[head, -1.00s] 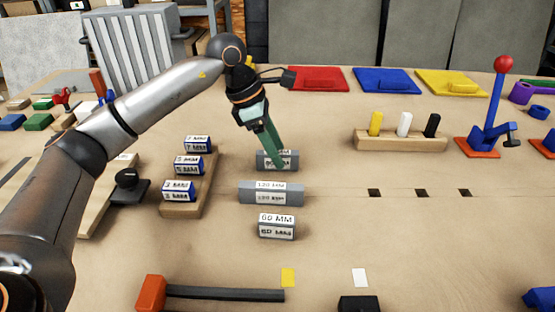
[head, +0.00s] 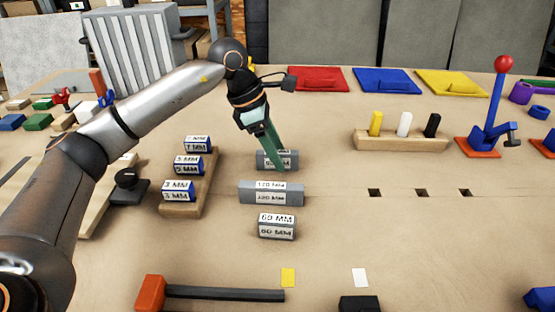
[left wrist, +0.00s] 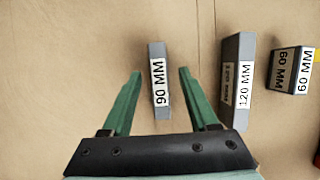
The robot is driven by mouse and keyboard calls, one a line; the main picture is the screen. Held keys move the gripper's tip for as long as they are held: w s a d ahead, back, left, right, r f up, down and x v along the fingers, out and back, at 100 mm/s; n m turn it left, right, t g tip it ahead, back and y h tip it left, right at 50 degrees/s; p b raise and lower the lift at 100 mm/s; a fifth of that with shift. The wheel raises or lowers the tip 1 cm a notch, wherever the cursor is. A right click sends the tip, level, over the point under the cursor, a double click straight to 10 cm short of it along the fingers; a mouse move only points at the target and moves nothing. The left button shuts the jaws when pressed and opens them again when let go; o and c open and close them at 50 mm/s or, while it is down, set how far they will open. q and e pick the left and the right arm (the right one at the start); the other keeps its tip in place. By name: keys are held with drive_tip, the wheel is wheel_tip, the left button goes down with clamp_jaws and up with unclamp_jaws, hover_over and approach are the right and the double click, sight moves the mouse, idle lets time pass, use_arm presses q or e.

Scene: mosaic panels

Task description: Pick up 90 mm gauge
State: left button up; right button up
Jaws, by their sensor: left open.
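The 90 mm gauge (head: 291,159) is a grey block with white labels, at the back of a row of three grey gauges in the head view. My left gripper (head: 280,167) has green fingers, which hide part of that gauge there. In the left wrist view the 90 mm gauge (left wrist: 158,92) lies between the two open fingers of my left gripper (left wrist: 160,73), with a gap on each side. The 120 mm gauge (head: 271,194) and the 60 mm gauge (head: 277,227) lie in front of it. My right gripper is not in view.
A wooden rack (head: 203,191) with several blue labelled blocks stands to the left. A wooden holder (head: 385,141) with three coloured pegs stands to the right. In the left wrist view the 120 mm gauge (left wrist: 238,82) is close to the right finger. The bench's middle right is mostly clear.

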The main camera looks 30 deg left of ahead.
use_arm(q)
drive_tip(key=shift+c, duration=0.4)
clamp_jaws()
